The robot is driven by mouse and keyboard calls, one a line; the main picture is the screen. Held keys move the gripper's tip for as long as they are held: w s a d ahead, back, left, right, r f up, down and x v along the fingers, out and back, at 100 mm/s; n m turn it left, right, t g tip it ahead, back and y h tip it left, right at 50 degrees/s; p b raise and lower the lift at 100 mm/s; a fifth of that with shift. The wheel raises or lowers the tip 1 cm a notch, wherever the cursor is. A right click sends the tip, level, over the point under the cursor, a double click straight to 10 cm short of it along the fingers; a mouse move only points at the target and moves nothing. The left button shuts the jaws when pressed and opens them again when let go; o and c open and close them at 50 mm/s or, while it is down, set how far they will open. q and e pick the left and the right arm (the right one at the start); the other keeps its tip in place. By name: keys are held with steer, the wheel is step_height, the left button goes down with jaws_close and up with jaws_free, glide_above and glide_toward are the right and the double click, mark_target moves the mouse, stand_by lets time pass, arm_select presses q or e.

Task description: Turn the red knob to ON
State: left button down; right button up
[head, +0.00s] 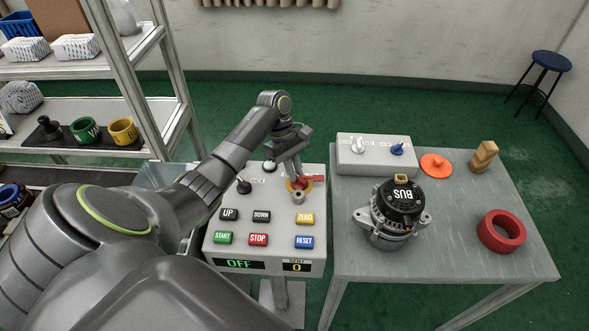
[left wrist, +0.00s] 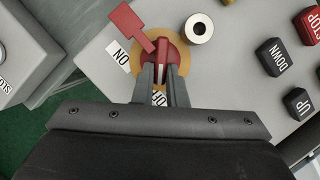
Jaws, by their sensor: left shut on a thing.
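The red knob (left wrist: 166,58) sits on a yellow disc (left wrist: 142,72) on the sloped grey control panel (head: 233,197). My left gripper (left wrist: 161,72) is shut on the knob's raised grip, with a finger on each side. In the head view my left gripper (head: 296,178) comes down on the knob at the panel's upper right and hides most of it. A flat red piece (left wrist: 126,22) reaches out beside the knob. An ON label (left wrist: 118,57) lies beside the disc, and an OFF label (left wrist: 160,98) is partly hidden between my fingers. The panel's display (head: 239,264) reads OFF.
A grey metal post (left wrist: 198,28) stands close beside the knob. Several push buttons (head: 258,239) and a black-knobbed lever (head: 243,186) share the panel. A table (head: 447,257) to the right holds an alternator (head: 391,213) and a red ring (head: 501,231). Shelves (head: 95,111) stand left.

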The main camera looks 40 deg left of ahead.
arm_select(q)
steer(key=shift+r, duration=0.1)
steer(key=shift+w+d+r+m+g+p, duration=0.15)
steer(key=shift+m+g+p, duration=0.25)
steer(key=shift+m+p, duration=0.55)
steer(key=m, duration=0.1)
steer(key=m+g+p, duration=0.1)
steer(key=shift+w+m+y, duration=0.25)
steer(key=shift+m+y, duration=0.05)
steer(key=shift+m, duration=0.05)
steer(key=m, duration=0.1)
steer(key=m+p, duration=0.1)
steer(key=m+g+y, duration=0.1)
steer(key=shift+w+d+m+p, duration=0.2)
steer(key=shift+d+m+p, duration=0.1)
steer(key=m, duration=0.1)
steer(key=m+y+p, duration=0.1)
steer(key=m, duration=0.1)
steer(key=shift+w+d+m+g, duration=0.15)
steer(key=shift+d+m+g, duration=0.15)
steer(key=m+y+p, duration=0.1)
steer(key=m, duration=0.1)
steer(key=m+y+p, duration=0.1)
steer(key=m, duration=0.1)
steer(key=shift+d, duration=0.35)
steer(key=shift+d+m+y+p, duration=0.15)
steer(key=shift+m+y+p, duration=0.25)
steer(key=shift+m+p, duration=0.55)
steer(key=shift+f+m, duration=0.2)
steer(key=shift+m, duration=0.05)
